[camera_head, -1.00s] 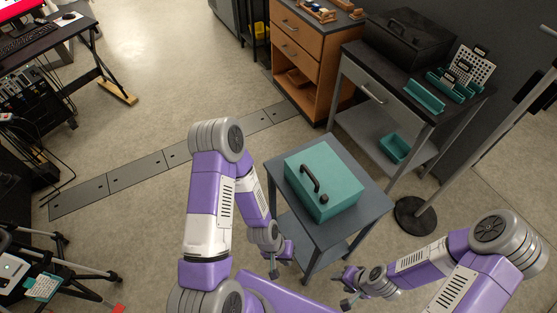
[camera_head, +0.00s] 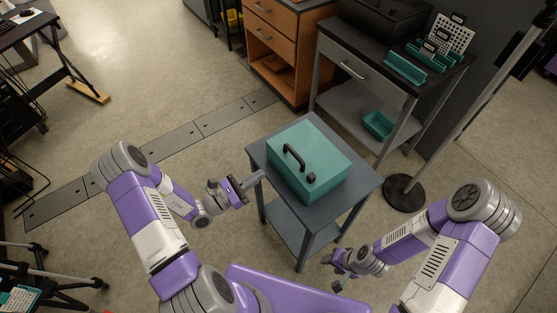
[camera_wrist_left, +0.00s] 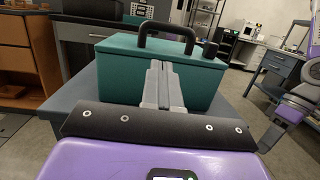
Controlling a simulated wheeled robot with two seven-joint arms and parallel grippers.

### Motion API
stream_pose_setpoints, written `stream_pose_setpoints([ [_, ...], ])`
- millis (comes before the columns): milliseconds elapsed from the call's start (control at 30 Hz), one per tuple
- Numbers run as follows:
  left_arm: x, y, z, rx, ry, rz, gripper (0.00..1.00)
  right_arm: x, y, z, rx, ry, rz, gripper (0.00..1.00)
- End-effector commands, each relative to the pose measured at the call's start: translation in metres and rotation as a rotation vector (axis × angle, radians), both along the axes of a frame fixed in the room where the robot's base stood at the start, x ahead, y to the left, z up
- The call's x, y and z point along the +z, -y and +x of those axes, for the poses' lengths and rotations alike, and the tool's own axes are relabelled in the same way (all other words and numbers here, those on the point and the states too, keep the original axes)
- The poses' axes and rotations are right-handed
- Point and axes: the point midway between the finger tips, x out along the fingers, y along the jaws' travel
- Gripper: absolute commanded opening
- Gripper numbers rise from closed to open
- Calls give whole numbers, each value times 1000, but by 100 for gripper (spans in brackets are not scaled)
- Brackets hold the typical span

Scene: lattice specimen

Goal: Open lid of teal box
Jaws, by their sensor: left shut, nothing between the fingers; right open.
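The teal box (camera_head: 312,158) stands on a small grey table, its lid down, with a black handle (camera_head: 293,157) on top and a small dark part (camera_head: 311,178) near one corner. The box also shows ahead in the left wrist view (camera_wrist_left: 115,70), with its handle (camera_wrist_left: 168,30) above. My left gripper (camera_head: 257,178) is shut and empty, just left of the box near the table's edge; in the left wrist view its fingers (camera_wrist_left: 160,80) point at the box's side. Whether they touch is unclear. My right gripper (camera_head: 335,272) is open and empty, below the table's front right.
The grey table (camera_head: 361,185) has a lower shelf and a narrow bare rim around the box. Behind are a workbench (camera_head: 345,45) with teal trays and a wooden drawer cabinet (camera_head: 277,45). A stand with a round black base (camera_head: 404,193) is at right.

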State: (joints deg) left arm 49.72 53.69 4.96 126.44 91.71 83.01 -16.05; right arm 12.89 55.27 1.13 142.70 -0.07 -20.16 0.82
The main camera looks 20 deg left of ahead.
Motion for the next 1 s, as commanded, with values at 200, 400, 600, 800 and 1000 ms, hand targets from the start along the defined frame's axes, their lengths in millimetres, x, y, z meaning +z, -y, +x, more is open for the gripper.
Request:
stream_pose_setpoints([
  [200,7,3,18,35,17,-15,0,-2,0,0,0,0,0,49],
  [400,14,27,46,31,16,-14,0,-5,0,0,0,0,0,49],
  [600,19,45,70,33,14,-13,0,-7,0,0,0,0,0,49],
  [800,22,53,79,34,13,-14,0,-8,0,0,0,0,0,49],
  [1000,22,54,80,34,11,-14,0,-8,0,0,0,0,0,49],
])
